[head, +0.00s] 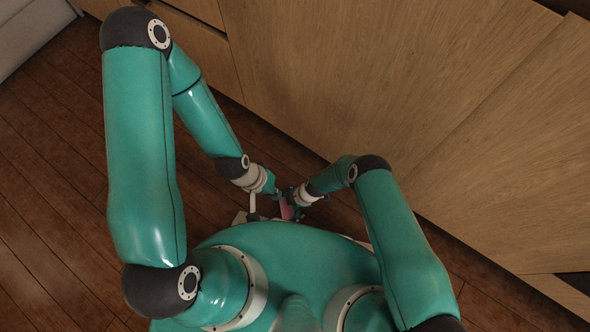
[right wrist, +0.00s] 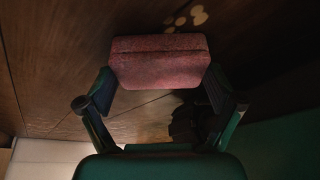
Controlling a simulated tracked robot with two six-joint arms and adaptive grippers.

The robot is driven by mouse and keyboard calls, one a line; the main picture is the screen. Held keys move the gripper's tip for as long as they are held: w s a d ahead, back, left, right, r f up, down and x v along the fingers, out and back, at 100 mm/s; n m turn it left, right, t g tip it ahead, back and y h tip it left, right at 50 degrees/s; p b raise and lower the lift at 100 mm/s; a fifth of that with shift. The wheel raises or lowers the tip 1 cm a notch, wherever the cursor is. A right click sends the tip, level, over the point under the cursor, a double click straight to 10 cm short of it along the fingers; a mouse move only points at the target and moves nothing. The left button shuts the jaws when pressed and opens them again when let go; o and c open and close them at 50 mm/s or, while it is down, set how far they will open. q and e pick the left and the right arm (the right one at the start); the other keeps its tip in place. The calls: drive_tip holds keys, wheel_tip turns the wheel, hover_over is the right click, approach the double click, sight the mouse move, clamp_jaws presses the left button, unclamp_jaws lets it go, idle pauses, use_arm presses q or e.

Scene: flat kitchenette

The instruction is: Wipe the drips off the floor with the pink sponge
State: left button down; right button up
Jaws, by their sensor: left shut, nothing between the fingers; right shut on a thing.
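The pink sponge (right wrist: 160,62) spans the space between the fingers of my right gripper (right wrist: 160,78), which is shut on it. In the head view a small pink piece of the sponge (head: 287,210) shows beside my right gripper (head: 296,203), low in front of my body. My left gripper (head: 262,200) is close to its left, shut and empty; its fingertips are hard to make out. Several pale drips (right wrist: 197,14) lie on the dark wood floor just beyond the sponge in the right wrist view. The drips cannot be made out in the head view.
Wooden cabinet fronts (head: 380,80) rise close beyond both grippers and run to the right. Bare plank floor (head: 50,200) is open on the left. A pale furniture piece (head: 30,30) stands at the top left. A dark shape behind the sponge in the right wrist view is unclear.

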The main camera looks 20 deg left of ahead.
drive_tip(key=shift+w+a+b, duration=0.3)
drive_tip(key=shift+a, duration=0.4)
wheel_tip(320, 180, up, 6)
drive_tip(key=p, duration=0.5)
drive_tip(key=shift+r+p, duration=0.1)
drive_tip(key=shift+p, duration=0.25)
